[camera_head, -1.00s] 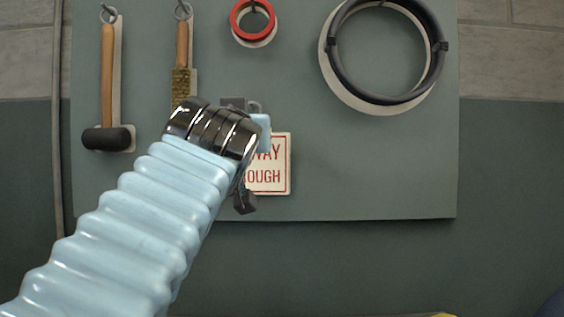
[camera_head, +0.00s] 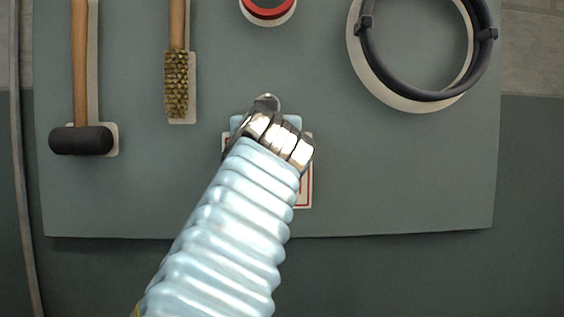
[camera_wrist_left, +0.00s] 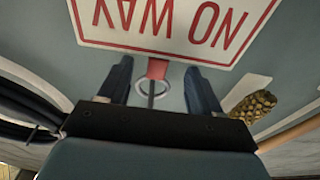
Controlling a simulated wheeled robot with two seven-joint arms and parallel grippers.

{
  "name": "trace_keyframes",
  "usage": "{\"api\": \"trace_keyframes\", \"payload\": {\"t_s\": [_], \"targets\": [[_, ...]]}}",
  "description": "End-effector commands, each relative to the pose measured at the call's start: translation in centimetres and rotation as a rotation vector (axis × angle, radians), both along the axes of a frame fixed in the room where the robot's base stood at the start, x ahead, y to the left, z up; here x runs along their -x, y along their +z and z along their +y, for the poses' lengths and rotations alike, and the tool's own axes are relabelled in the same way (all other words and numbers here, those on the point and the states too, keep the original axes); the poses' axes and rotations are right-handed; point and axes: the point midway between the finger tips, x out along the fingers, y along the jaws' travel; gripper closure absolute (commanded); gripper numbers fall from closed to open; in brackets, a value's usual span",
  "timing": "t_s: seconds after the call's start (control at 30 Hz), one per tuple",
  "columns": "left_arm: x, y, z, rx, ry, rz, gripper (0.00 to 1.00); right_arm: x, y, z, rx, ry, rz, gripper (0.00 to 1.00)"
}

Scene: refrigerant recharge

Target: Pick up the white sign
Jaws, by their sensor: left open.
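The white sign with red lettering (camera_head: 307,190) hangs on the grey-green board, mostly hidden behind my left gripper in the head view. In the left wrist view the sign (camera_wrist_left: 180,22) fills the top, upside down, reading "NO WAY". A red tab (camera_wrist_left: 157,68) at its edge lies by a hook with a round base (camera_wrist_left: 152,87). My left gripper (camera_wrist_left: 159,66) is open, with one blue finger on each side of the tab and hook. I cannot tell whether the fingers touch the sign. My right gripper is not in view.
On the board (camera_head: 400,180) hang a mallet (camera_head: 82,140) and a brass brush (camera_head: 177,85) to the left. A red ring (camera_head: 268,8) is above, and a black hose loop (camera_head: 365,60) is at upper right. The board's lower right is bare.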

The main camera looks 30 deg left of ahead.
Motion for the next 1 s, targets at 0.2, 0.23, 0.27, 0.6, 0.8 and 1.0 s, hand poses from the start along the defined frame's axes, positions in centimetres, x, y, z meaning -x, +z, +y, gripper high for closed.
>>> {"api": "trace_keyframes", "payload": {"t_s": [0.2,0.23,0.27,0.6,0.8,1.0], "targets": [[-0.59,0.22,-0.48,-0.001,-0.001,-0.002,0.35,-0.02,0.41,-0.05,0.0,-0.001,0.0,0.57],[-0.58,0.21,-0.48,-0.001,-0.001,-0.002,0.35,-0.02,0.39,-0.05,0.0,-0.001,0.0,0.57],[-0.58,0.21,-0.48,-0.001,-0.001,-0.002,0.35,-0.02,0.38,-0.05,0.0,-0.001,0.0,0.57],[-0.55,0.21,-0.46,-0.001,-0.002,-0.002,0.78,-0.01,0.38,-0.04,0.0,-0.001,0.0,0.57],[-0.54,0.23,-0.46,-0.002,-0.002,-0.002,1.0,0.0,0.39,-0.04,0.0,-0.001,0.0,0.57],[-0.53,0.26,-0.48,-0.002,-0.002,-0.002,1.0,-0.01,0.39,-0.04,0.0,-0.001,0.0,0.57]]}}
